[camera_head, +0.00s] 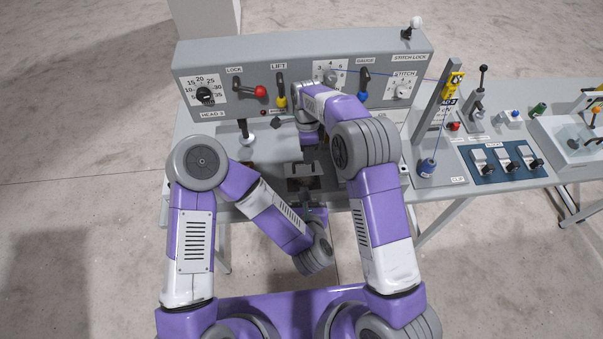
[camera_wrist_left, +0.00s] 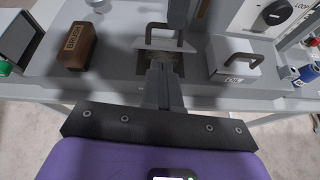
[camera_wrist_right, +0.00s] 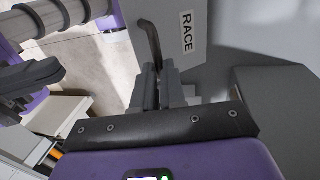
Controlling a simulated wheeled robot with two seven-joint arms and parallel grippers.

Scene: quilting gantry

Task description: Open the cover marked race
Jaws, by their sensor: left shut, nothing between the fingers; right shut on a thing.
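The cover marked RACE (camera_wrist_right: 195,25) is a grey panel in the right wrist view, with a dark bar handle (camera_wrist_right: 150,42). My right gripper (camera_wrist_right: 160,78) is shut on this handle; in the head view it (camera_head: 309,152) reaches down from behind. The handle (camera_wrist_left: 163,30) also shows in the left wrist view, ahead of my left fingers. My left gripper (camera_wrist_left: 163,68) is shut and empty, in front of a dark square area (camera_wrist_left: 142,64) below the handle. In the head view my left gripper (camera_head: 306,203) is partly hidden by its own arm.
A brown block marked BRUSH (camera_wrist_left: 78,45) stands left of the left gripper, and a grey cover marked OIL (camera_wrist_left: 235,60) with a handle stands right. Behind is an upright panel (camera_head: 225,60) with dials and levers. A blue switch plate (camera_head: 510,160) lies far right.

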